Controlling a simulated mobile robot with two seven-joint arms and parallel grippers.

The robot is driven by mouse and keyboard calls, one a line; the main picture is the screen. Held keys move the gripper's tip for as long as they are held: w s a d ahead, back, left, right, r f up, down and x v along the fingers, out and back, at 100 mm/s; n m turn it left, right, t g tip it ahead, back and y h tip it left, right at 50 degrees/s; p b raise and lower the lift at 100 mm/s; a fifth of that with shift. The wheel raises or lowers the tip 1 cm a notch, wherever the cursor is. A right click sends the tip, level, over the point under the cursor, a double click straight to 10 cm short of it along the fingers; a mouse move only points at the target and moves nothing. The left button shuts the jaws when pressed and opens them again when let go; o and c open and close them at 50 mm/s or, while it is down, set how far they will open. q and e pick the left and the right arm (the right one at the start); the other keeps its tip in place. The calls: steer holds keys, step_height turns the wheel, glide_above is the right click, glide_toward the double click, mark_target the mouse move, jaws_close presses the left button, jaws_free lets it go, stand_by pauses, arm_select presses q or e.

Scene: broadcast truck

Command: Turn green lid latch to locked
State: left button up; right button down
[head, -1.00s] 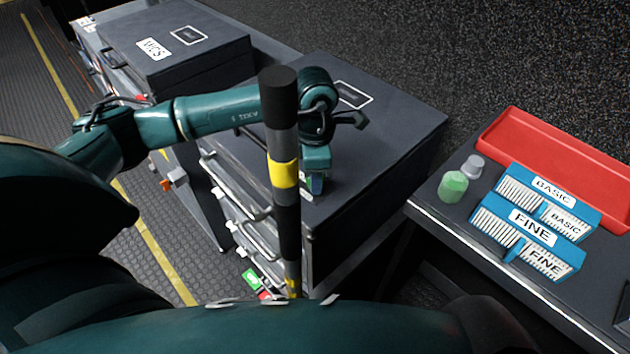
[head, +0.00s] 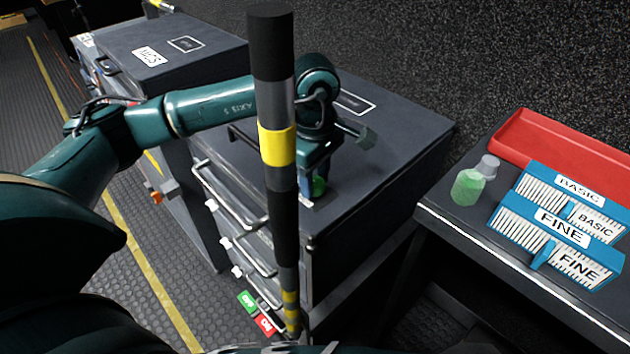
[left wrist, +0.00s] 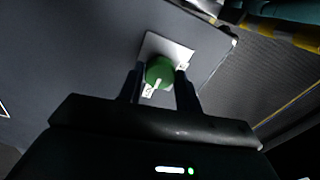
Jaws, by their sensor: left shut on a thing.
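The green lid latch (left wrist: 160,72) is a round knob on a pale plate (left wrist: 178,50) near the edge of a dark case lid. A white mark on the knob points toward the lower-left label (left wrist: 148,90); another label (left wrist: 183,67) sits at its right. The label text is too small to read. My left gripper (left wrist: 160,82) has one finger on each side of the knob and is shut on it. In the head view, the latch (head: 319,186) shows just below my left gripper (head: 316,178). My right gripper does not show.
A black pole with yellow bands (head: 277,147) stands upright before the case (head: 385,175). Drawer handles (head: 232,205) stick out at its front. Another case (head: 165,55) stands behind left.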

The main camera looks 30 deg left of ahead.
mark_target(315, 182)
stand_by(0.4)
arm_select(q)
steer(key=o, duration=1)
step_height(315, 182, up, 13)
steer(key=shift+r, duration=0.15)
